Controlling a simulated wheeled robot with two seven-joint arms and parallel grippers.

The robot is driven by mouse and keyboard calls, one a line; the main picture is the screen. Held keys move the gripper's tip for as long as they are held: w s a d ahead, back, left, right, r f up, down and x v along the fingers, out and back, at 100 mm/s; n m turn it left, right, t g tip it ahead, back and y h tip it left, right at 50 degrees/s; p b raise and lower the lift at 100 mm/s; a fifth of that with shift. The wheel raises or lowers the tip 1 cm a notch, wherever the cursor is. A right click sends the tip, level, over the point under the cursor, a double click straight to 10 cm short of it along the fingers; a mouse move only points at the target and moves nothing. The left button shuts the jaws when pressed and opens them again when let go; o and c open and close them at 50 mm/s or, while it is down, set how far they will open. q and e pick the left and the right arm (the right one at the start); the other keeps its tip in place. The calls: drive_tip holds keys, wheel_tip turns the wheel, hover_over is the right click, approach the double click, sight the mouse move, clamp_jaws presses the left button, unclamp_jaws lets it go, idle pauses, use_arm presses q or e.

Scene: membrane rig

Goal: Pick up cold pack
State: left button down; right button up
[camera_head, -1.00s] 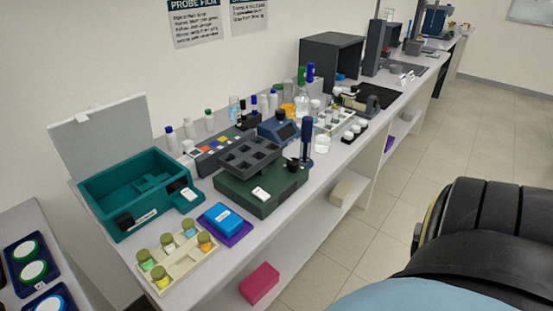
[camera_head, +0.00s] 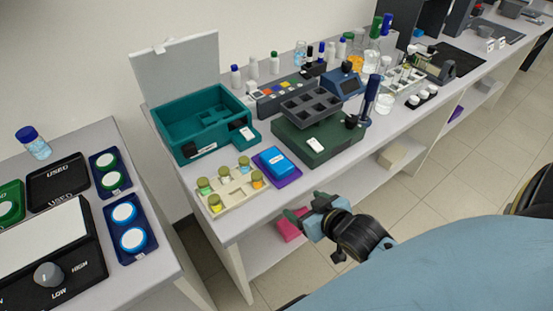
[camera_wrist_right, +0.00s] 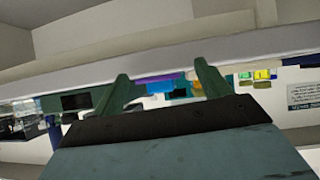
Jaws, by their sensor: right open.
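The cold pack appears to be the blue block with a white label (camera_head: 278,161), lying on a purple base (camera_head: 292,180) near the bench's front edge. It also shows in the right wrist view as a small blue patch (camera_wrist_right: 160,87) between my fingers, beside the purple strip (camera_wrist_right: 162,77). My right gripper (camera_head: 306,206) is open and empty, in front of the bench edge, below and right of the pack and apart from it. Its green fingers also show in the right wrist view (camera_wrist_right: 161,75). My left gripper is not in view.
A cream rack with several capped vials (camera_head: 238,207) stands left of the pack. A teal lidded box (camera_head: 182,113) is behind, and a dark green device (camera_head: 336,152) is to the right. A pink block (camera_head: 284,228) lies on the lower shelf behind my gripper.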

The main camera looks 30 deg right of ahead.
sight(279, 161)
wheel_tip(279, 161, up, 6)
drive_tip(key=w+d+f+t, duration=0.1)
drive_tip(key=w+t, duration=0.2)
drive_tip(key=shift+y, duration=0.5)
drive_tip(key=x, duration=0.7)
drive_tip(key=shift+w+d+r, duration=0.1)
drive_tip(key=shift+w+r, duration=0.1)
drive_tip(key=shift+w, duration=0.05)
drive_tip(key=shift+d+b+x, duration=0.15)
drive_tip(key=shift+x, duration=1.2)
drive_tip(key=shift+d+b+x, duration=0.15)
drive_tip(key=shift+x, duration=1.15)
drive_tip(key=shift+r, duration=0.1)
drive_tip(key=c, duration=1.2)
